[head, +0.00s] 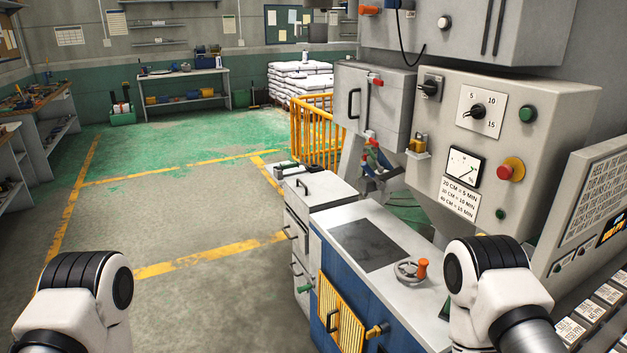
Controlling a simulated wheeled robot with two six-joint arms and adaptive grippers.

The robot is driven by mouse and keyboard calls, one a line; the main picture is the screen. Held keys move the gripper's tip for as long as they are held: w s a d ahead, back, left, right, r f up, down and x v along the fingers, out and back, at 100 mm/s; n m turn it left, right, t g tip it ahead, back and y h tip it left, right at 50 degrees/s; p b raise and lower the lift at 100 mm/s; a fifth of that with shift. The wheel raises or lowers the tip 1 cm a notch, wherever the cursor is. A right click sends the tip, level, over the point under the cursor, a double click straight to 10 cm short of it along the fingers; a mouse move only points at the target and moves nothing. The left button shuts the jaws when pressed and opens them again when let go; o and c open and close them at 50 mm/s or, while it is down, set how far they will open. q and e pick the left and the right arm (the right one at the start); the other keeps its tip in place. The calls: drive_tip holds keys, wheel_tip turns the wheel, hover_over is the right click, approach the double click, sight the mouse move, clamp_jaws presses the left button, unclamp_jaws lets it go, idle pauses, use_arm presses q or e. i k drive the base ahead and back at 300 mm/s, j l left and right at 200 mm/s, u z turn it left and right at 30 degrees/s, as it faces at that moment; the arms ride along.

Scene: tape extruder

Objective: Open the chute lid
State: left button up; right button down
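A grey box-like housing with a front panel (364,98) hangs at upper centre, with a black handle (351,104) and a red latch (376,81). The panel looks shut. It may be the chute lid, but I cannot tell for certain. Parts of both my arms show at the lower left and lower right, but neither gripper is in view. Nothing is seen touching the panel.
The grey control box (490,140) with knobs and a red button juts out at right. The floor at left is clear.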

sight(319, 188)
drive_tip(key=z, duration=0.3)
drive_tip(key=i+j+z, duration=0.6)
drive_tip(key=z, duration=0.15)
drive_tip(key=i+j+z, duration=0.35)
drive_tip(key=k+j, duration=0.1)
